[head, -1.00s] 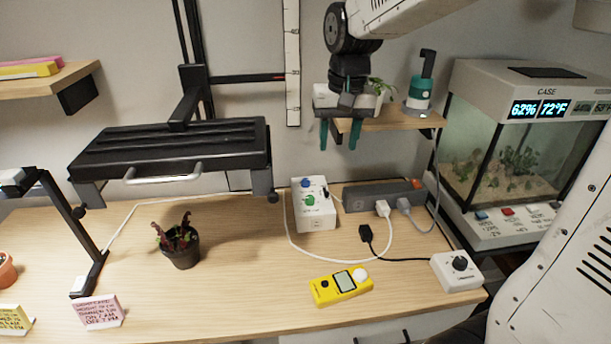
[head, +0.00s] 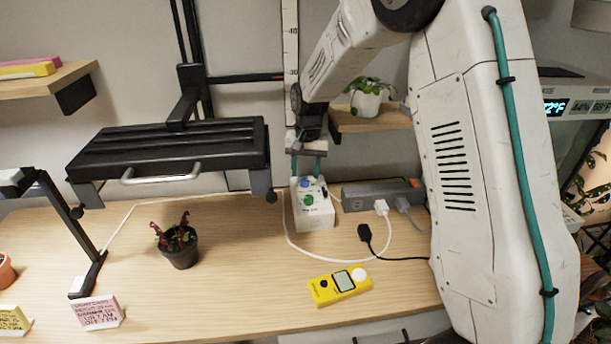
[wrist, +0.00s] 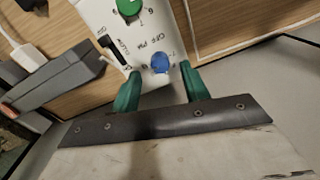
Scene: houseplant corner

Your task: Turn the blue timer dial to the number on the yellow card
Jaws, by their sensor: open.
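The white timer box (head: 315,216) stands on the desk, with a blue dial (head: 304,183) near its back end and a green dial (head: 308,200) in front of it. In the wrist view the blue dial (wrist: 160,63) lies between and just beyond the green fingertips of my gripper (wrist: 158,85), which is open and empty. The green dial (wrist: 129,8) is farther off at the top. In the head view my gripper (head: 306,172) hangs over the back end of the box. The yellow card (head: 12,318) is at the lower left, cut by the frame edge; its writing is too small to read.
A pink card (head: 98,312) stands near the desk's front. A potted plant (head: 179,244), a yellow meter (head: 340,286) and a grey power strip (head: 380,194) with cables are around the box. A black lamp panel (head: 170,150) hangs left of my gripper.

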